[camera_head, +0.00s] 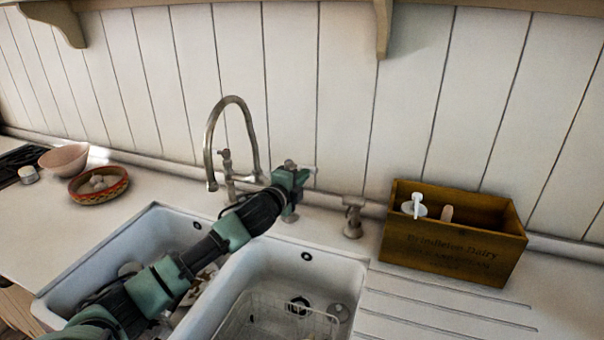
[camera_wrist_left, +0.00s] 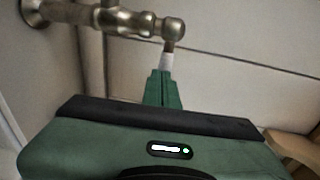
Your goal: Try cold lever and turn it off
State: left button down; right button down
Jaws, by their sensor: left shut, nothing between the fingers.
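The metal bridge tap (camera_head: 208,145) stands behind the double sink, its curved spout over the left basin. Its right-hand lever (camera_head: 306,169) has a white handle and shows just beyond my left gripper (camera_head: 298,178). In the left wrist view the white lever handle (camera_wrist_left: 167,62) hangs from a round metal valve end (camera_wrist_left: 174,29). My shut left fingers (camera_wrist_left: 163,75) are right below the handle's tip, with nothing held; I cannot tell whether they touch it. The left-hand lever (camera_head: 225,154) stands upright. No water stream is visible. My right gripper is not in view.
The sink's right basin (camera_head: 345,275) holds a wire rack (camera_head: 280,318). A metal fitting (camera_head: 353,218) stands right of the tap. Beyond it is a wooden box (camera_head: 450,255). Two bowls (camera_head: 98,186) (camera_head: 64,158) sit at left. The panelled wall is close behind the tap.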

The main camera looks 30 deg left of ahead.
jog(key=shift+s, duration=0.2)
pick_arm(q)
jog(key=shift+w+r+n+y, duration=0.3)
jog(key=shift+w+r+y, duration=0.05)
jog(key=shift+y, duration=0.05)
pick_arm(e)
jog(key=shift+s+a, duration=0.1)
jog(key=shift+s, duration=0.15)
pick_arm(q)
jog(key=shift+a, duration=0.1)
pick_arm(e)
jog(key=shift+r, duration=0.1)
